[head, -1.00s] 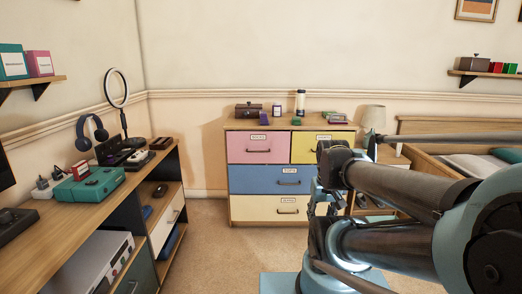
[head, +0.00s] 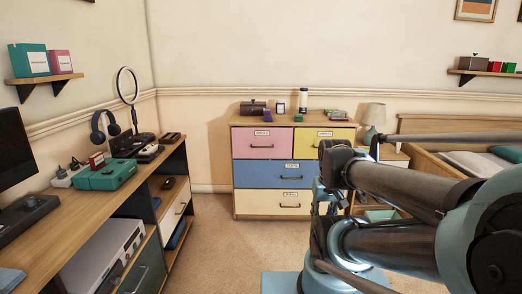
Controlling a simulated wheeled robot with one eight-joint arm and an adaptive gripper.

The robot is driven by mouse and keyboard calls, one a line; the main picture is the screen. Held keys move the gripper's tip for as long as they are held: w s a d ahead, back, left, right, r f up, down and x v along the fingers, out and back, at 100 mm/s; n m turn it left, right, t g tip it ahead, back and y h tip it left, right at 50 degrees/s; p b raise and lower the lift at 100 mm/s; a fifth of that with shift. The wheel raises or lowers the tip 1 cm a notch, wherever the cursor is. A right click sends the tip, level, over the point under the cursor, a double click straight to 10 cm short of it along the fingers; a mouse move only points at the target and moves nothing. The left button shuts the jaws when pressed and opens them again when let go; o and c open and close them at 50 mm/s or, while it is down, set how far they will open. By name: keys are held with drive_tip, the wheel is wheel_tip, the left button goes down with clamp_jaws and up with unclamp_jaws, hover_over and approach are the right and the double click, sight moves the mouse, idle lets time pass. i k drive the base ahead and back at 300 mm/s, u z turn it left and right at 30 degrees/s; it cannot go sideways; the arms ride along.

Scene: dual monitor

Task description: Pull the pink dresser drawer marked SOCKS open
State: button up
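The dresser (head: 236,193) stands against the back wall, a little right of centre in the head view. Its pink drawer (head: 279,139) is at the top left, with a small white label (head: 262,133) too small to read and a dark bar handle (head: 262,146). The pink drawer looks shut, flush with the front. A yellow drawer (head: 308,150) is beside it, partly hidden by my arm. A blue drawer (head: 255,174) and a cream drawer (head: 255,203) lie below. My arm fills the right side; I cannot make out my gripper's fingers.
A desk (head: 75,223) runs along the left with headphones, a teal box (head: 107,176) and a ring light (head: 128,86). A bed (head: 455,155) and a lamp (head: 374,116) are on the right. Carpet (head: 215,235) is clear before the dresser.

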sight(248, 141)
drive_tip(key=k, duration=1)
drive_tip(key=u, duration=0.35)
drive_tip(key=i, duration=0.45)
drive_tip(key=u, duration=0.5)
drive_tip(key=i, duration=1.2)
drive_tip(key=z, duration=0.5)
drive_tip(key=i, duration=0.65)
drive_tip(key=z, duration=0.35)
